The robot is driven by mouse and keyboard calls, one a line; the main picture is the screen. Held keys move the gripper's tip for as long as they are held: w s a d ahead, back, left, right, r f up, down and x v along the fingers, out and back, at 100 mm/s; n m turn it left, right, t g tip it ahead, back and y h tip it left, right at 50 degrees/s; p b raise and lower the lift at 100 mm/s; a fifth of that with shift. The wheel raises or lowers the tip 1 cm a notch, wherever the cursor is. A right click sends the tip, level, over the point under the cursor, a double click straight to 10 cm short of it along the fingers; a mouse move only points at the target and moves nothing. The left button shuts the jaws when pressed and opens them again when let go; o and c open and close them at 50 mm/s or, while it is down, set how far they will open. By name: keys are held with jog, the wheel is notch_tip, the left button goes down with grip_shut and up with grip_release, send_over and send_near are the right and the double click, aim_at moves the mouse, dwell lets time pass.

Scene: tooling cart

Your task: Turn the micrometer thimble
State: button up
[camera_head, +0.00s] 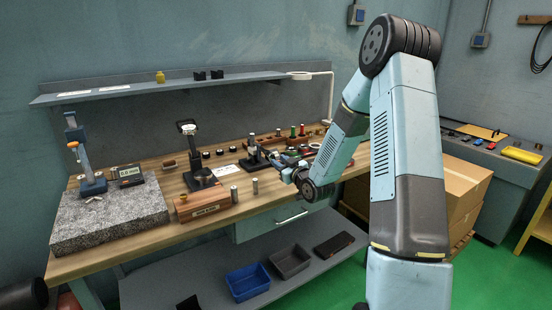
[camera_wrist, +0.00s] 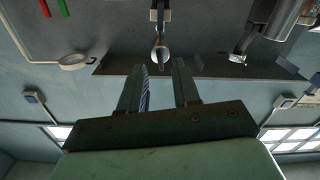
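A small black stand (camera_head: 255,156) with a grey upright part stands on the wooden bench in the head view, left of my gripper. It may hold the micrometer; the thimble is too small to tell there. In the wrist view, a dark holder with a silver rounded end (camera_wrist: 160,54) hangs from the top centre, as the picture is upside down. It lies beyond my fingertips and apart from them. My gripper (camera_wrist: 158,67) is open, with a clear gap between its fingers. A blue striped strip shows beside the left finger. In the head view my gripper (camera_head: 287,174) is partly hidden.
A dial stand (camera_head: 189,150), a wooden block (camera_head: 202,205) and small cylinders (camera_head: 234,194) stand left of my gripper. A granite plate (camera_head: 110,215) lies farther left. A large silver cylinder (camera_wrist: 286,22) shows upper right in the wrist view.

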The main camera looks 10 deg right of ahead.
aim_at(274, 157)
jog(key=shift+x, duration=2.65)
